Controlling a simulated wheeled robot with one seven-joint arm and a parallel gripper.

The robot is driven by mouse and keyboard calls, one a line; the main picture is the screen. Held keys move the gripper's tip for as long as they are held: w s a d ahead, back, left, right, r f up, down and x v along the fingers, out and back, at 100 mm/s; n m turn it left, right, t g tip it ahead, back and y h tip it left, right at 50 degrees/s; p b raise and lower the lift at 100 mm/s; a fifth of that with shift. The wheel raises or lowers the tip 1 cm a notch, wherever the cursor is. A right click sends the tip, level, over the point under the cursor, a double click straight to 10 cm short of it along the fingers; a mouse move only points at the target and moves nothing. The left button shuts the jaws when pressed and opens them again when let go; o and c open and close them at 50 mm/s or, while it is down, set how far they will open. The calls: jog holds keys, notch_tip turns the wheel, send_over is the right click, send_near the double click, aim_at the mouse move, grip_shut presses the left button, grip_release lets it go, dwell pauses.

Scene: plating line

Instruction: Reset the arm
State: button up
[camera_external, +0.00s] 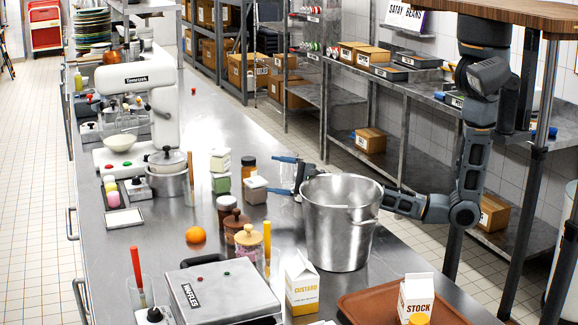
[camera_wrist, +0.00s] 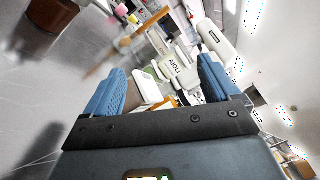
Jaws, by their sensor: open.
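My gripper (camera_external: 277,175) is above the steel counter (camera_external: 215,110), behind the large steel pot (camera_external: 340,230) in the external view. Its blue fingers are apart. My arm reaches in from the right, passing behind the pot's rim, which hides part of the wrist. In the wrist view my gripper (camera_wrist: 160,85) is open, with a white container marked AIOLI (camera_wrist: 178,68) showing beyond the fingers. I see nothing clearly held. The view is tilted.
A waffle iron (camera_external: 222,292), custard carton (camera_external: 301,285) and brown tray (camera_external: 365,308) with a stock carton (camera_external: 415,297) are in front. Shelves (camera_external: 400,85) stand behind.

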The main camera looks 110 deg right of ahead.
jog(key=s+a+n+y, duration=0.1)
jog(key=s+a+n, duration=0.2)
jog(key=s+a+f+n+t+y, duration=0.1)
jog(key=s+a+n, duration=0.2)
jog(key=n, duration=0.1)
jog(key=s+a+f+n+y, duration=0.1)
jog(key=s+a+n, duration=0.2)
jog(key=a+n, duration=0.1)
jog(key=shift+f+y, duration=0.25)
jog(key=shift+y, duration=0.05)
jog(key=s+a+n+y, duration=0.1)
jog(key=s+a+n, duration=0.2)
jog(key=s+a+f+n+y, duration=0.1)
jog(key=s+a+n, duration=0.2)
jog(key=a, duration=0.1)
jog(key=s+a+f+n+y, duration=0.1)
jog(key=s+a+n, duration=0.2)
jog(key=a, duration=0.1)
jog(key=shift+s+a+f+y, duration=0.1)
jog(key=shift+s+f+y, duration=0.05)
jog(key=shift+y, duration=0.25)
jog(key=s+a+r+n+g+y, duration=0.1)
jog(key=s+a+r+n+y, duration=0.2)
jog(key=s+a+n, duration=0.6)
jog(key=s+a, duration=0.4)
jog(key=shift+a+r+g+b, duration=0.2)
jog(key=shift+r+g+b, duration=0.1)
jog(key=shift+r+g, duration=0.1)
